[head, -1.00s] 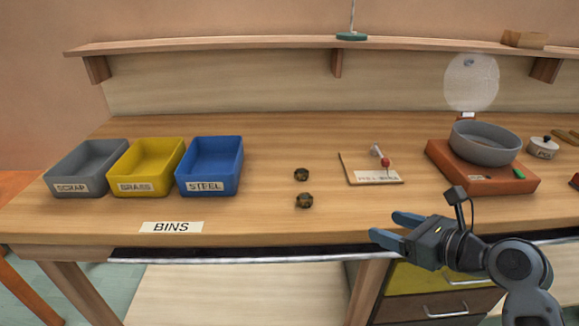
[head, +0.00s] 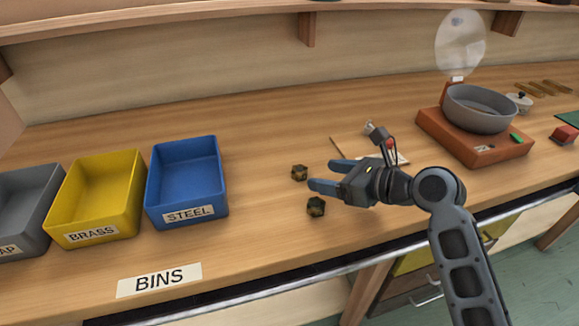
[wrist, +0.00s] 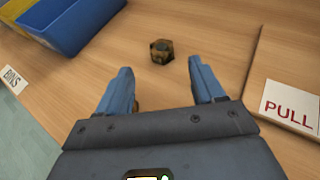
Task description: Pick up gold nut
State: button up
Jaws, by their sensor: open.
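Two small dark, gold-brown nuts lie on the wooden bench in the head view. The farther nut (head: 299,172) sits just left of my fingertips. The nearer nut (head: 316,206) sits just in front of my near finger. I cannot tell from colour which is the gold one. My gripper (head: 322,174) is open and empty, above the bench, with its fingers pointing left. In the wrist view one nut (wrist: 162,52) lies ahead of the fingertips, between their lines. A brown bit (wrist: 137,105) shows beside the left finger, probably the other nut, mostly hidden.
Blue (head: 187,182), yellow (head: 97,198) and grey (head: 22,212) bins stand at the left, behind a BINS label (head: 159,280). A board (head: 350,147) with a small lever lies behind my gripper. A grey pan (head: 480,108) on an orange base stands at the right.

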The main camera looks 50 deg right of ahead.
aim_at(298, 168)
jog(key=x, duration=0.7)
jog(key=shift+w+d, duration=0.15)
jog(key=shift+w, duration=0.1)
jog(key=c, duration=1.2)
jog(key=shift+r, duration=0.1)
